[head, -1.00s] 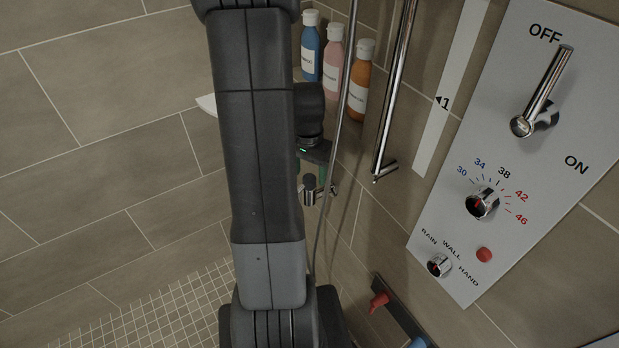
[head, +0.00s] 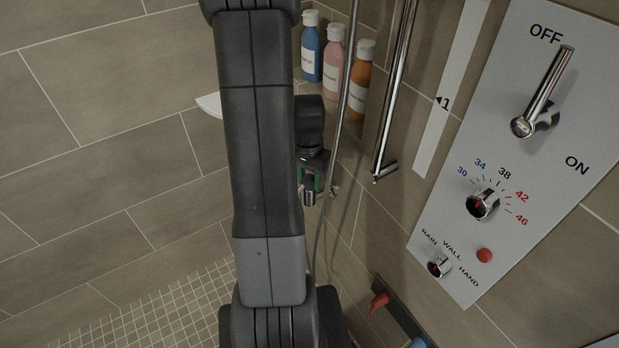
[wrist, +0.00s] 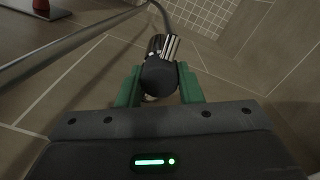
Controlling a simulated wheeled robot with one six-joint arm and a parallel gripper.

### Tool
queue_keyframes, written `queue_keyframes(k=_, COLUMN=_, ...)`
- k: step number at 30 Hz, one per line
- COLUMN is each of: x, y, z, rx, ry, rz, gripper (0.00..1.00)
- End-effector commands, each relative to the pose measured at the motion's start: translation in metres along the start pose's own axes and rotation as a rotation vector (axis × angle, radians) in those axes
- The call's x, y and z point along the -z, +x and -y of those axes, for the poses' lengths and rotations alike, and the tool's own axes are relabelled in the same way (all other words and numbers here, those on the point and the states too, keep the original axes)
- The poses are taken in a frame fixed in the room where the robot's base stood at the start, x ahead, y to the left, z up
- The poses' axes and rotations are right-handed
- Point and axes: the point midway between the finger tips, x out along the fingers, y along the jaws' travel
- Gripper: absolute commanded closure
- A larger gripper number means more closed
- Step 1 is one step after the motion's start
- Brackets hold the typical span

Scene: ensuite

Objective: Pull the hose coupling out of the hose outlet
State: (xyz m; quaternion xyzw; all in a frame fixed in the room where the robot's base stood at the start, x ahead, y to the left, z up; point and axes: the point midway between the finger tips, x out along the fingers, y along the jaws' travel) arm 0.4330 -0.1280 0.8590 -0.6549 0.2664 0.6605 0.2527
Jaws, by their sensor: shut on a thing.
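The hose coupling is a short chrome piece with a dark cap. It sits between the green fingers of my gripper (wrist: 160,86) in the wrist view, where the coupling (wrist: 159,76) shows its round dark end toward me and ribbed metal beyond. In the head view, my gripper (head: 313,180) is low beside the wall, and the coupling's chrome end (head: 309,197) shows below the fingers. My gripper is shut on the coupling. A small chrome fitting at the wall, apparently the hose outlet (head: 333,190), is just right of it. I cannot tell whether the coupling is still seated.
A grey hose (head: 340,120) hangs past my gripper on the right. A vertical chrome rail (head: 394,95) and a control panel (head: 467,235) are on the wall. Several bottles (head: 333,60) stand on a corner shelf. The left wall is clear.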

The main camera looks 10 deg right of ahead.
Motion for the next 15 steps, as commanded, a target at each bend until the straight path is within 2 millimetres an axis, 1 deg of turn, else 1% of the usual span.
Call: queue_keyframes(k=15, x=0.0, y=-0.012, z=0.0, rx=0.0, ry=0.0, rz=-0.001, gripper=0.91)
